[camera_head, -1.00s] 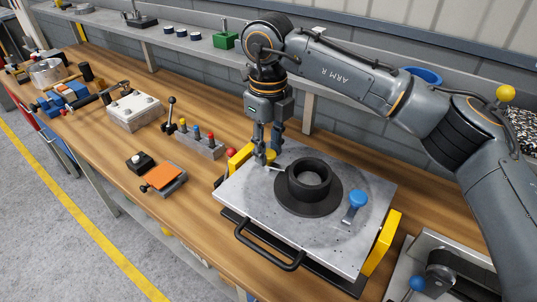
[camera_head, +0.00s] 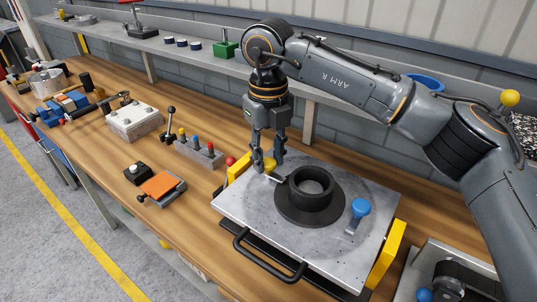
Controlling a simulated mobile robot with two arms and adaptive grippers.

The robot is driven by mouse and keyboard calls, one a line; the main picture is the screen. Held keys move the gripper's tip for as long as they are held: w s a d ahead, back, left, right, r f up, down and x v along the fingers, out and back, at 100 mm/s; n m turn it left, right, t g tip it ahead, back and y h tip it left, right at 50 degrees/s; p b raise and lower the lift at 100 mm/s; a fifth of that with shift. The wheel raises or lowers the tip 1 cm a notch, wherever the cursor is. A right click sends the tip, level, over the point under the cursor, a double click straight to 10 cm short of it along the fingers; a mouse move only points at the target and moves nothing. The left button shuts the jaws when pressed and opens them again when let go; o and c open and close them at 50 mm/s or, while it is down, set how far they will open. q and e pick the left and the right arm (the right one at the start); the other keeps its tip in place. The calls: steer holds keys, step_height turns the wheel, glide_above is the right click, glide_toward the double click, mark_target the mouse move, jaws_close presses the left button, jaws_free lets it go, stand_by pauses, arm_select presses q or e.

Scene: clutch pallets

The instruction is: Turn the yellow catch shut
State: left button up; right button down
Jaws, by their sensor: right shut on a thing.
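The yellow catch (camera_head: 270,167) sits at the back left corner of the metal plate (camera_head: 335,241), beside the black ring (camera_head: 312,188). A short pale bar beside the catch points toward the ring. My right gripper (camera_head: 268,162) reaches down from above, with its fingers on either side of the catch's yellow knob and shut on it. The fingers partly hide the knob. A blue catch (camera_head: 359,208) stands at the right of the ring. My left gripper is not in view.
The plate has a black front handle (camera_head: 268,262) and yellow side blocks (camera_head: 385,253). A box with coloured knobs (camera_head: 200,152) and a red ball (camera_head: 231,161) stand to the left.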

mark_target(269, 161)
steer(key=c, duration=1)
jaws_free()
step_height(269, 161, up, 12)
steer(key=shift+r, duration=0.1)
